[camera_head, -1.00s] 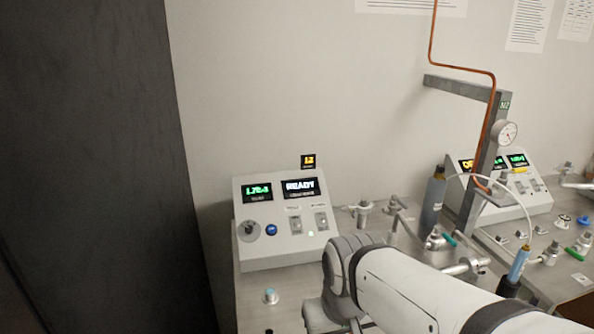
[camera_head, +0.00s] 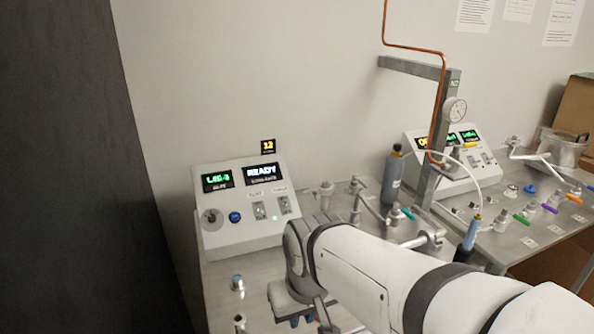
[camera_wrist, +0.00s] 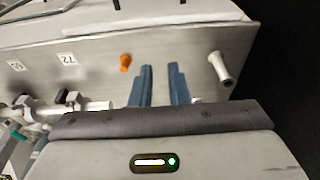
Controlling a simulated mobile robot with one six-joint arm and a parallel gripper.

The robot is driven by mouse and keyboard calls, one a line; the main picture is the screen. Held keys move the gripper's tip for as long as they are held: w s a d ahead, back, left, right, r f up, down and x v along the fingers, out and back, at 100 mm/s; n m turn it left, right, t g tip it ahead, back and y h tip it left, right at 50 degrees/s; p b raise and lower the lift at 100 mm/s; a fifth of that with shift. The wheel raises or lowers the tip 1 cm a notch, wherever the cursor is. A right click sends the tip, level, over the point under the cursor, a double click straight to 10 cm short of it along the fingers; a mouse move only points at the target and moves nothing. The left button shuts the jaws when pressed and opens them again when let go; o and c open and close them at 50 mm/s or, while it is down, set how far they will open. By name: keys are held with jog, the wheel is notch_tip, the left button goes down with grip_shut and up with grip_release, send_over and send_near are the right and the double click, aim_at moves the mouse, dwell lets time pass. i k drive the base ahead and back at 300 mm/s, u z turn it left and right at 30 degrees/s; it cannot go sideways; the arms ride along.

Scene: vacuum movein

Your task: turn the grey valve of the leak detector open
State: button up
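The leak detector (camera_head: 243,228) is a pale console with a lit "READY" display, at the left end of the metal bench in the head view. I cannot tell for sure which part is its grey valve. In the wrist view a pale grey cylindrical fitting (camera_wrist: 221,68) stands on the metal surface, right of my gripper (camera_wrist: 162,70). The two blue-grey fingers are parted, with nothing seen between them. An orange knob (camera_wrist: 125,62) sits just left of the fingers. In the head view my gripper (camera_head: 303,320) is low in front of the console, partly hidden by my arm.
Pipes and a dark bottle (camera_head: 393,175) stand right of the console. A second console (camera_head: 455,175) and several coloured valve handles are further right. A dark panel (camera_head: 70,180) fills the left.

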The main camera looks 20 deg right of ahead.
aim_at(355, 177)
jog(key=k, duration=0.55)
jog(key=u, duration=2.55)
jog(key=k, duration=1.35)
jog(key=z, duration=2.5)
jog(key=i, duration=0.85)
